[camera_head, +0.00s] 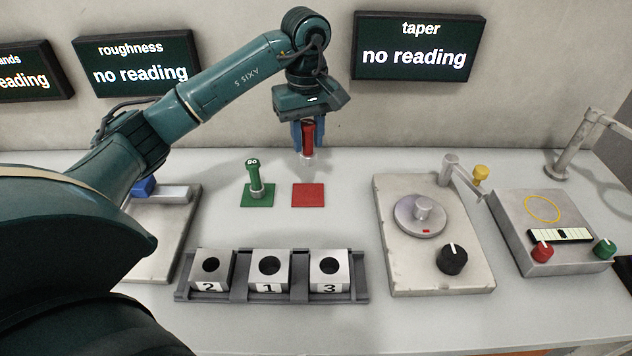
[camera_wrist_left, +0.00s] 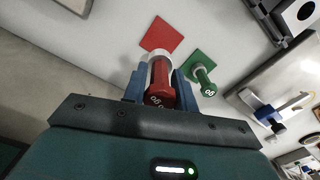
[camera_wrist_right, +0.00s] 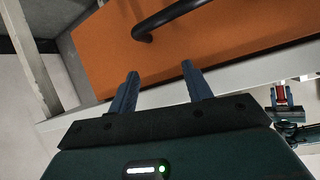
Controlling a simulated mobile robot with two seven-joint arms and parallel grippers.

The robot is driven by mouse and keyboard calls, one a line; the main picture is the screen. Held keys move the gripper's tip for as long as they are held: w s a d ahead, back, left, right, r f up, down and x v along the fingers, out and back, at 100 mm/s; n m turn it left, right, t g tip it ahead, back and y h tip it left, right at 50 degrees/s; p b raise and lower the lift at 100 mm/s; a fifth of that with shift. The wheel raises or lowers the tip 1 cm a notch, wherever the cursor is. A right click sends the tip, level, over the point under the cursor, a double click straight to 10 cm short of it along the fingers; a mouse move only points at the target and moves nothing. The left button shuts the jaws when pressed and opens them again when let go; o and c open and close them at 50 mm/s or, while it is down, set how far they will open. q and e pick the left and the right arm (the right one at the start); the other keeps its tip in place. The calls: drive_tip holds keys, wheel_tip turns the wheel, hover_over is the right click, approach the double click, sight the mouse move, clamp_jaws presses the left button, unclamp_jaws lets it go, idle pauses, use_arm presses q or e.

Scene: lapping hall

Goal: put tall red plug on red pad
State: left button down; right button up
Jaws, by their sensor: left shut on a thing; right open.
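The tall red plug (camera_head: 308,137) is held upright in my left gripper (camera_head: 308,128), which is shut on it. The plug hangs above the bench, and in the head view it shows just behind the red pad (camera_head: 308,195). The left wrist view shows the red plug (camera_wrist_left: 160,82) between the fingers, with the bare red pad (camera_wrist_left: 162,35) beyond its pale lower end. A green plug (camera_head: 255,178) stands on the green pad (camera_head: 257,199), left of the red pad. My right gripper (camera_wrist_right: 160,92) is open and empty in the right wrist view, away from the pads.
A grey rack (camera_head: 272,296) with blocks numbered 2, 1 and 3 lies in front of the pads. A plate with a round disc and black knob (camera_head: 452,259) stands to the right, beside a grey box (camera_head: 556,262). An orange panel (camera_wrist_right: 215,40) with a dark handle faces my right gripper.

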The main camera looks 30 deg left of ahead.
sight(306, 124)
use_arm(q)
drive_tip(key=f, duration=0.4)
drive_tip(key=shift+s+f, duration=0.2)
drive_tip(key=shift+f, duration=2.25)
drive_tip(key=shift+f, duration=0.2)
drive_tip(key=c, duration=1.1)
unclamp_jaws()
wheel_tip(306, 124, up, 12)
drive_tip(key=shift+r, duration=0.2)
